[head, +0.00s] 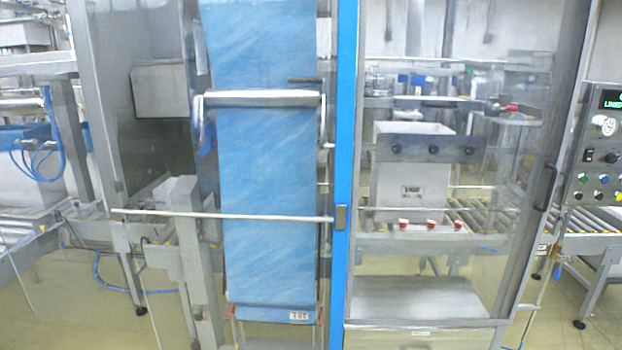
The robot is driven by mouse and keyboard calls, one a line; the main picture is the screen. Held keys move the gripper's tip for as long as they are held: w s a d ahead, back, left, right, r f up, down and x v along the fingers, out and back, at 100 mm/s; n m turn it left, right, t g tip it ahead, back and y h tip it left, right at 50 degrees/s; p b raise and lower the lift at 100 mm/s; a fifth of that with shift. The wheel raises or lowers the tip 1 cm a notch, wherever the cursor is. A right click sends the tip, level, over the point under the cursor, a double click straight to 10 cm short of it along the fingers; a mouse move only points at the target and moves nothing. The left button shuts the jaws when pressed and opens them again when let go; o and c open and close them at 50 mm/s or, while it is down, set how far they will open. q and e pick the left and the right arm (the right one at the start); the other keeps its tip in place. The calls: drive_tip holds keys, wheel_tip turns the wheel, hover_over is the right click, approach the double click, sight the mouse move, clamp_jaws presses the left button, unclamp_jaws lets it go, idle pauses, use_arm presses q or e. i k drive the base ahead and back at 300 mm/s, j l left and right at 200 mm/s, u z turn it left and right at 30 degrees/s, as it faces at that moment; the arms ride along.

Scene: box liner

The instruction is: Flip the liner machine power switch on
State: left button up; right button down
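The liner machine (347,120) stands in front of me, with a blue liner sheet (265,190) running down its left half. Its control panel (596,165) is at the right edge of the head view, partly cut off. The panel carries a gauge, several coloured buttons and a small display. Neither of my grippers is in view.
A clear door (450,60) with a dark handle (545,186) closes the machine's right half. A white box (412,185) stands behind it. A roller conveyor (595,218) extends to the right below the panel. Tiled floor is visible in front.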

sight(589, 153)
drive_tip(key=z, duration=1.55)
drive_tip(key=i+j, duration=0.2)
drive_tip(key=i+j+z, duration=0.1)
drive_tip(key=j, duration=0.35)
drive_tip(key=i, duration=0.1)
